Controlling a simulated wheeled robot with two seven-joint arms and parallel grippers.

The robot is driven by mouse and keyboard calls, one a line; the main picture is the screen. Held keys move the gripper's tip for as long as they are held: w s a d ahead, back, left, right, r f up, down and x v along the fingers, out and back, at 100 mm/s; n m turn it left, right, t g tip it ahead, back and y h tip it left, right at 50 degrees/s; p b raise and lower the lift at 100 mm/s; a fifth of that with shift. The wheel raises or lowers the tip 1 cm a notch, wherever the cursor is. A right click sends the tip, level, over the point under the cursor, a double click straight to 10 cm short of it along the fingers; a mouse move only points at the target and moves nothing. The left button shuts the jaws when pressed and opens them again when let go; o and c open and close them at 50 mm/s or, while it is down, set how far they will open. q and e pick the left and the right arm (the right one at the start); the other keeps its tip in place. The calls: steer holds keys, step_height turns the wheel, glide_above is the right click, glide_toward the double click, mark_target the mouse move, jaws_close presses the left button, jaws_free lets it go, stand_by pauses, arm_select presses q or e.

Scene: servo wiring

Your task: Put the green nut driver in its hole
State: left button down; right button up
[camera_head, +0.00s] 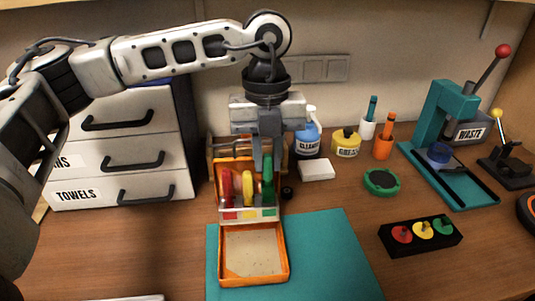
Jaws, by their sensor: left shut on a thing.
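The green nut driver (267,183) stands upright at the right end of an orange tool rack (222,170). My left gripper (263,158) points straight down and is shut on the top of its handle. A red-handled tool (226,186) and a yellow-handled tool (248,184) stand to its left in the rack. The rack's front strip (238,215) has red, yellow and green marks, and the green driver is above the green one. Its lower end and the hole are hidden, so I cannot tell how deep it sits. My right gripper is out of view.
An orange tray (255,282) lies in front on a teal mat (335,255). A white block (317,169), cleaner bottle (308,140) and yellow grease pot (345,144) stand right of the rack. Drawers (125,160) stand left. A button box (421,235) sits at right.

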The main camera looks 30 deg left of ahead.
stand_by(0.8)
arm_select(q)
steer(key=shift+f, duration=0.1)
steer(key=shift+b, duration=0.3)
steer(key=shift+f, duration=0.25)
steer(key=shift+f+b, duration=0.7)
steer(key=shift+b, duration=0.05)
steer(key=c, duration=0.8)
jaws_free()
steer(key=shift+s, duration=0.1)
